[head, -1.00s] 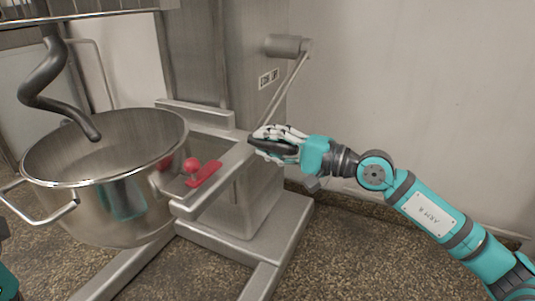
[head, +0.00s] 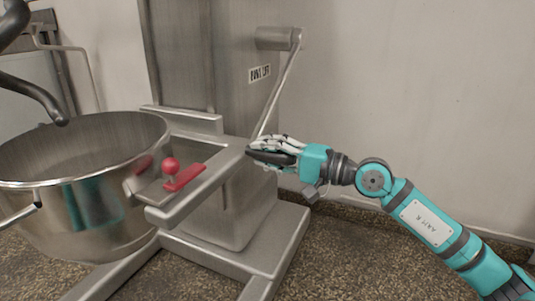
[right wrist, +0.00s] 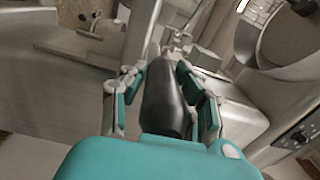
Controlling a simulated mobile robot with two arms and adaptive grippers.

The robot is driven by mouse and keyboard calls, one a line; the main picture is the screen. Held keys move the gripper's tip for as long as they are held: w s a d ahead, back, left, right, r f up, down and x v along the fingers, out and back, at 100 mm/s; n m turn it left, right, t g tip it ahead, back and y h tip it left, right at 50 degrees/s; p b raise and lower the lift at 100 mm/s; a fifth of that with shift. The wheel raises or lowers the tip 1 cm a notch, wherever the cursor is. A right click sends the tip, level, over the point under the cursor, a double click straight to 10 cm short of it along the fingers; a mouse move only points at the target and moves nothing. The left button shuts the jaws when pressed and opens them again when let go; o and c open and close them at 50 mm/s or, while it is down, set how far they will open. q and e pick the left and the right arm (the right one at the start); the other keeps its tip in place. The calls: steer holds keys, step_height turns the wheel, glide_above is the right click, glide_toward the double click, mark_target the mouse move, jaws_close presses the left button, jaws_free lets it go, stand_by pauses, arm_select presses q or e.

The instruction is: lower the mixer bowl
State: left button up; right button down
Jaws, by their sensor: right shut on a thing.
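The steel mixer bowl (head: 70,225) sits at the left in the head view, held by the fork-shaped bowl cradle (head: 185,208) of the mixer. A red clamp handle with a ball knob (head: 171,165) is on the cradle's arm. The bowl lift lever (head: 277,92) runs down from a pivot on the column to a black grip. My right gripper (head: 275,152) is shut around that black grip (right wrist: 165,100), which also shows between the fingers in the right wrist view. The lever's lower end is hidden by the fingers. My left gripper is not in view.
The mixer column (head: 205,70) bears a small label (head: 260,74) beside the lever pivot. The dark dough hook (head: 35,95) hangs above the bowl. The mixer's base (head: 255,245) stands on the speckled floor. A bare wall is at the right.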

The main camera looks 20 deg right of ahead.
steer(key=shift+w+d, duration=0.15)
steer(key=c, duration=1.5)
jaws_free()
steer(key=o, duration=0.5)
steer(key=shift+w+f, duration=0.15)
steer(key=shift+v, duration=5.9)
